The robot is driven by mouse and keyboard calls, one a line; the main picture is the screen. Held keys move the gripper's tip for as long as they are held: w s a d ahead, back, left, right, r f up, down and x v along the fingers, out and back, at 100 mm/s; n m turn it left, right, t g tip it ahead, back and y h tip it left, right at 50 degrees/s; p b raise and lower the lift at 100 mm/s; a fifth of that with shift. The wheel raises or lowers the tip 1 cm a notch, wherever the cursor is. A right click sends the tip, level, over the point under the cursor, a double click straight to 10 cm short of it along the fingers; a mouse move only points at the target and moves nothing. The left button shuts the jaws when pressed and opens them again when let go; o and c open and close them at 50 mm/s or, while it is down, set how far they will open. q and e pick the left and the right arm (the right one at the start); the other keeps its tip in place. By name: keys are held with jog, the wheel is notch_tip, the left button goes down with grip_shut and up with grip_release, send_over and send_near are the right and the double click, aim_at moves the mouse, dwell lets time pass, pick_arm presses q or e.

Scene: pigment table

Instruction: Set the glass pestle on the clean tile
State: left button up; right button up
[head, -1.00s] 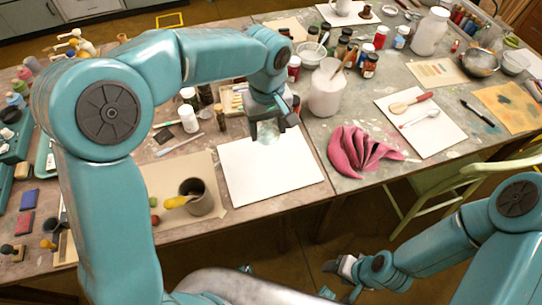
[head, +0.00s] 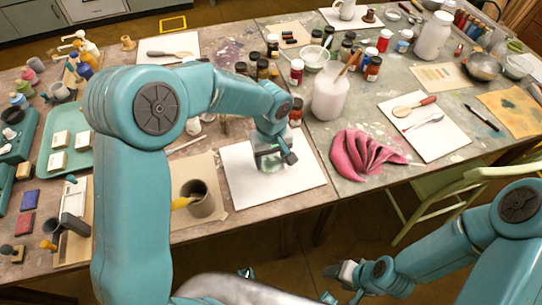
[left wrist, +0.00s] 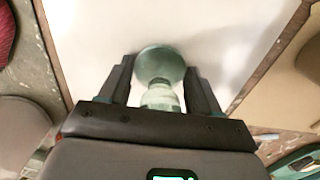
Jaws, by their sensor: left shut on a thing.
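The clean tile (head: 300,184) is a plain white square on the table, below my left gripper (head: 272,158). My left gripper is shut on the glass pestle (head: 268,164), a pale green, see-through piece. The left wrist view shows the pestle's round, flat foot (left wrist: 160,62) and its narrower neck between the two dark fingers of my left gripper (left wrist: 160,80), with the white tile behind it. The pestle is over the tile; I cannot tell whether its foot touches. My right arm is at the lower right, and its gripper (head: 345,272) is off the table's front edge.
A dark grey cup (head: 203,203) with a yellow-handled tool stands just left of the tile. A pink cloth (head: 362,155) lies to the right. A white jar (head: 330,95) and several small bottles stand behind.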

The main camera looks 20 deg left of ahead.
pick_arm(q)
jog(key=shift+f, duration=0.2)
jog(key=o, duration=1.2)
jog(key=shift+w, duration=0.1)
jog(key=shift+r, duration=0.1)
jog(key=shift+r, duration=0.2)
notch_tip(320, 180, up, 12)
jog(key=shift+f+p, duration=0.1)
jog(key=shift+p, duration=0.4)
jog(key=shift+s, duration=0.2)
